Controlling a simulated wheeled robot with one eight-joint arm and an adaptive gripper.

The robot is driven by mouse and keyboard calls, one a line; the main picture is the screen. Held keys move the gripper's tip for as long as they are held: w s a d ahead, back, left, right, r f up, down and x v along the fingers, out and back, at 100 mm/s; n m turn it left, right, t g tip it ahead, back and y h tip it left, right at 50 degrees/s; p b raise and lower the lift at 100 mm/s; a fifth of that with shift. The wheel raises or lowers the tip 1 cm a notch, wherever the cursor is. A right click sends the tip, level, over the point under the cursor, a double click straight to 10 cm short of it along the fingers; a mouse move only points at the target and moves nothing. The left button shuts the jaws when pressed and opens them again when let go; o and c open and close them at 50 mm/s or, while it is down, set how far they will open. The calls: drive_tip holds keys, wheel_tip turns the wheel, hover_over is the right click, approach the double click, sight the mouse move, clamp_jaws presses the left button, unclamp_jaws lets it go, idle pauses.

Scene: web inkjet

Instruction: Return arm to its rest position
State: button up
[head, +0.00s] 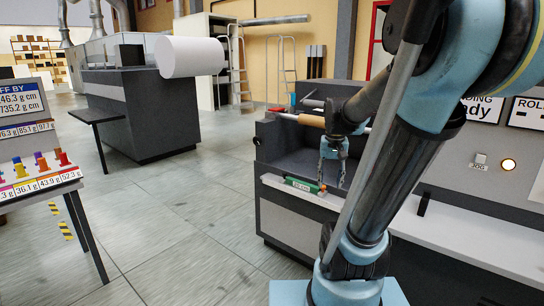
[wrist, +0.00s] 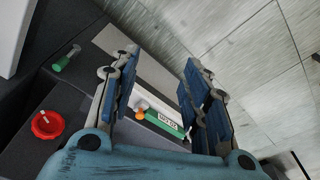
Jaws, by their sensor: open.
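My gripper (head: 334,172) hangs in front of the dark machine on the right in the head view, at the end of my blue and black arm. In the wrist view its two blue-padded fingers (wrist: 158,90) are spread wide apart with nothing between the pads. Beyond the fingers, a green labelled piece (wrist: 165,122) with an orange end lies on a pale ledge. The green piece also shows in the head view (head: 300,184), just left of and below the gripper. I cannot tell the exact gap between them.
The machine's pale front ledge (head: 290,190) lies below the gripper. A red round knob (wrist: 47,124) and a small green-handled item (wrist: 66,58) sit on dark surfaces. A stand with coloured pieces (head: 40,170) is at far left. Grey floor (head: 170,220) between is clear.

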drive_tip(key=s+f+n, duration=0.1)
drive_tip(key=s+f, duration=0.3)
drive_tip(key=s, duration=0.3)
drive_tip(key=s+a+f+n, duration=0.1)
drive_tip(key=s+f, duration=0.3)
drive_tip(key=s, duration=0.3)
drive_tip(key=shift+f+t, duration=0.35)
drive_tip(key=shift+t, duration=0.05)
drive_tip(key=shift+w+f, duration=0.2)
drive_tip(key=shift+w, duration=0.25)
